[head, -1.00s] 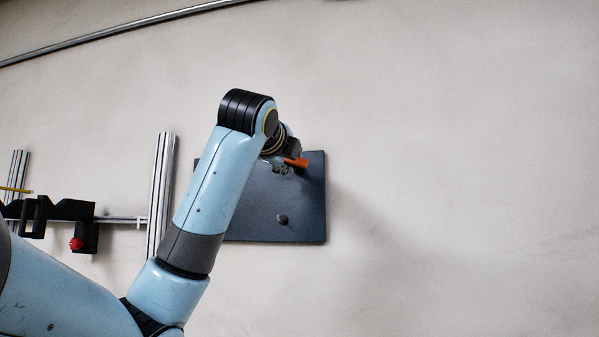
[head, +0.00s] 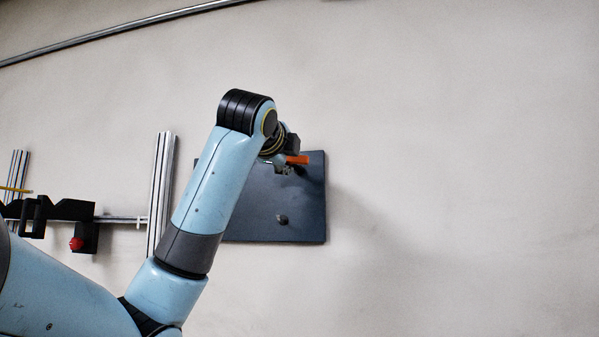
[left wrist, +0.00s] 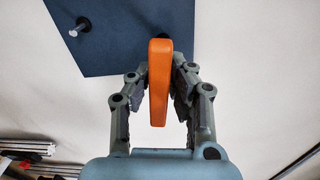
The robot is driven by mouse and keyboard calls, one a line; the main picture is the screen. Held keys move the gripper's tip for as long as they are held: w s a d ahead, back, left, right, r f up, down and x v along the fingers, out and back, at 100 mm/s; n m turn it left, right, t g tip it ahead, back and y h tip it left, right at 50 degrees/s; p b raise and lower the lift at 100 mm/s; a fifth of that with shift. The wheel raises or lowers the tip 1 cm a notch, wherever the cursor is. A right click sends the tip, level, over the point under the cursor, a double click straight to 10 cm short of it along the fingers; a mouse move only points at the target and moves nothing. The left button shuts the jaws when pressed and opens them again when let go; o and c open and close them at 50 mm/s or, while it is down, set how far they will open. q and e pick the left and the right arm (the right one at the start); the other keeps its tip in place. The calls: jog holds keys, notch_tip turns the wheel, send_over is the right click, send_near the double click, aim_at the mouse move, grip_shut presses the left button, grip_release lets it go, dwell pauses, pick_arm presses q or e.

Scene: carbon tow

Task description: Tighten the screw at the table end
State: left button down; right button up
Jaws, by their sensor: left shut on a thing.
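My left gripper (head: 281,166) is shut on an orange handle (head: 298,160) over the upper part of a dark blue-grey plate (head: 248,208). In the left wrist view, my gripper (left wrist: 157,88) has its two linked fingers on either side of the orange handle (left wrist: 158,75). The handle is long and flat, and its far end overlaps the plate (left wrist: 125,45). A dark part shows just behind that end, mostly hidden. A second fastener (head: 282,219) stands on the lower part of the plate; in the wrist view this peg (left wrist: 79,27) has a light tip. My right gripper is out of view.
Metal profiles (head: 161,195) stand left of the plate. A black bracket (head: 60,210) with a red knob (head: 76,244) is joined by a bar. The pale surface right of the plate is clear. A long rail (head: 120,32) crosses the top left.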

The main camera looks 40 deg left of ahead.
pick_arm(q)
jog(key=shift+s, duration=0.1)
jog(key=shift+v, duration=2.4)
jog(key=c, duration=1.8)
grip_release()
jog(key=shift+f, duration=0.1)
grip_shut()
jog(key=n+b, duration=0.3)
jog(key=n, duration=0.1)
jog(key=s+n+b, duration=0.1)
jog(key=n+b, duration=0.2)
jog(key=d+n+b, duration=0.1)
jog(key=n+b, duration=0.2)
jog(key=n, duration=0.1)
jog(key=shift+s+n+h+b, duration=0.3)
jog(key=shift+s+b, duration=0.05)
